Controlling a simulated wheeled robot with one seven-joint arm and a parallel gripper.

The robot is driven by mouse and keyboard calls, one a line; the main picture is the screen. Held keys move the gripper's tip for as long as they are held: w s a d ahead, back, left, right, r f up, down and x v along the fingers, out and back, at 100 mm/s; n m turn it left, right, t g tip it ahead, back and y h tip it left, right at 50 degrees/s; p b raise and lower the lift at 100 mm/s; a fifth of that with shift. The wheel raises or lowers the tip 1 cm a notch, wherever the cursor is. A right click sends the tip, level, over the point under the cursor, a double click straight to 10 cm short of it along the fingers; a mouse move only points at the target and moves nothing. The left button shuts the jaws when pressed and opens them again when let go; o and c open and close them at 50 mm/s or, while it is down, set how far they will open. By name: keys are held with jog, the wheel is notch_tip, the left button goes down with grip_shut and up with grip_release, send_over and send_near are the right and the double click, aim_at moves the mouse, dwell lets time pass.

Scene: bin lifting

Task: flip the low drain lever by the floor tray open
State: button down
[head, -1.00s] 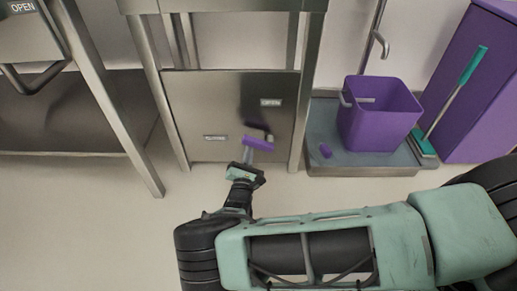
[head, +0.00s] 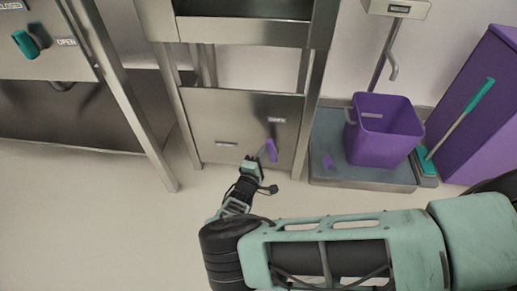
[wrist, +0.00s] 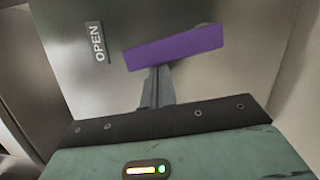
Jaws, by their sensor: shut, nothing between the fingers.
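The drain lever (head: 271,150) is a purple bar low on a steel panel. It stands nearly upright, with its upper end towards the OPEN label (head: 277,120). In the wrist view the purple lever (wrist: 175,47) lies across the picture, its left end near the OPEN label (wrist: 97,40). My gripper (head: 262,156) is at the lever's left side in the head view. Its fingers (wrist: 157,88) are shut, with nothing between them, and reach the lever's edge in the wrist view. Whether they touch it is hard to tell. The lever's pivot is hidden.
The grey floor tray (head: 330,130) right of the panel holds a purple bucket (head: 385,135). A teal brush (head: 458,125) leans by a purple cabinet (head: 490,110). Steel legs (head: 172,180) stand left. A second label (head: 226,143) is unreadable.

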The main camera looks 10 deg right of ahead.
jog(key=shift+s+d+r+m+p, duration=0.2)
jog(key=shift+d+r+m+p, duration=0.25)
jog(key=shift+p, duration=0.4)
jog(key=shift+d+f, duration=0.1)
jog(key=shift+d, duration=0.05)
jog(key=s+a, duration=0.7)
jog(key=a, duration=0.2)
jog(key=shift+s+p, duration=0.15)
jog(key=shift+p, duration=0.2)
dwell(0.3)
